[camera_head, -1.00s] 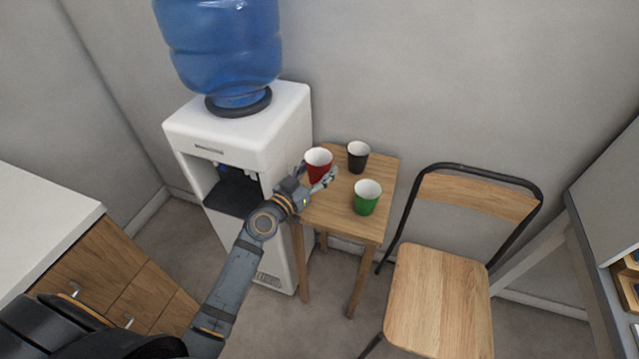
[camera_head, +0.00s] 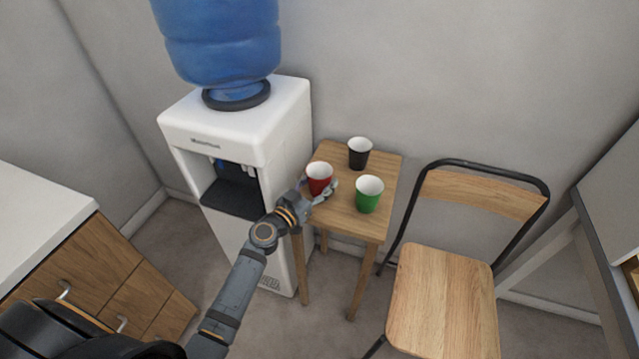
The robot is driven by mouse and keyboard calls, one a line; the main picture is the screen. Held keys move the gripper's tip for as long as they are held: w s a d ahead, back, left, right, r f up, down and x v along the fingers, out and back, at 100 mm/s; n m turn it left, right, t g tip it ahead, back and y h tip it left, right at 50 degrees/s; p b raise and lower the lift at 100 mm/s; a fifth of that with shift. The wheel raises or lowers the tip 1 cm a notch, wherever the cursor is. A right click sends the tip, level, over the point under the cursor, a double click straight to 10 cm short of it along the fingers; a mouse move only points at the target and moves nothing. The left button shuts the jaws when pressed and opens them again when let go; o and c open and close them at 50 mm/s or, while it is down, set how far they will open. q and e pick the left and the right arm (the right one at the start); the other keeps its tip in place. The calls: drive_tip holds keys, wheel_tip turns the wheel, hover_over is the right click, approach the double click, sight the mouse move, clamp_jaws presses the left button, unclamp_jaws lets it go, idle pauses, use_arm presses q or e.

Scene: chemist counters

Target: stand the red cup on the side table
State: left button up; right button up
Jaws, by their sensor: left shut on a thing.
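The red cup (camera_head: 319,183) with a white inside is upright at the left edge of the wooden side table (camera_head: 341,217). My left gripper (camera_head: 321,190) is shut on the red cup from the near side, its fingers around the lower part. The gripper partly hides the cup's base, so I cannot tell whether it touches the tabletop. My right gripper is not in view.
A black cup (camera_head: 359,158) stands at the table's back and a green cup (camera_head: 368,197) at its right front. The white water dispenser (camera_head: 240,135) is close on the left. A wooden chair (camera_head: 440,300) is on the right.

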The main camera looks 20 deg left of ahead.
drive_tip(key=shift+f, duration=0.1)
use_arm(q)
drive_tip(key=shift+f, duration=0.15)
drive_tip(key=o, duration=0.8)
drive_tip(key=shift+c, duration=0.2)
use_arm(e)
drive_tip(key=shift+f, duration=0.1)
use_arm(q)
drive_tip(key=shift+r, duration=0.35)
drive_tip(key=b+v, duration=0.4)
drive_tip(key=v, duration=0.8)
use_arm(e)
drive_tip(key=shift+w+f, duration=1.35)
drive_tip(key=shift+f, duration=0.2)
